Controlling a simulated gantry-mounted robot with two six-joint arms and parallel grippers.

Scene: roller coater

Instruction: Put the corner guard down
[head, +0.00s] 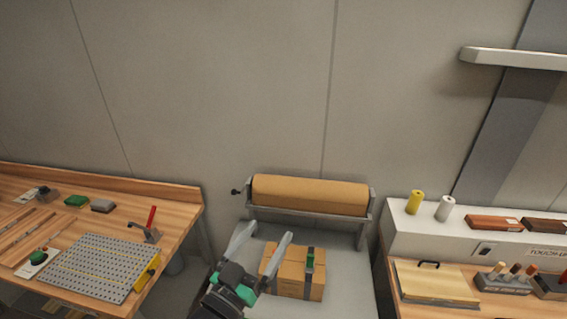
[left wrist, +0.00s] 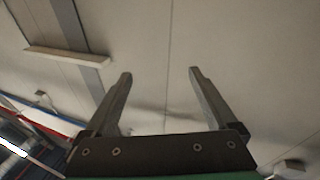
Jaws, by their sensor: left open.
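My left gripper (head: 268,234) is in the lower middle of the head view, its two grey fingers spread apart and pointing up toward the paper roll. In the left wrist view the left gripper (left wrist: 160,73) is open with nothing between its fingers, only grey wall behind. I cannot make out a corner guard for certain in either view. A cardboard box (head: 283,276) stands just right of the gripper, partly behind it. A dark band with a green and black piece (head: 310,258) shows on the box; I cannot tell what that piece is. My right gripper is not in view.
A brown paper roll (head: 310,194) on a grey stand is behind the box. A wooden bench (head: 178,204) on the left holds a perforated grey plate (head: 95,265) and tools. A right bench holds a tan board (head: 433,284) and a handled-tool block (head: 503,283); a white ledge is behind.

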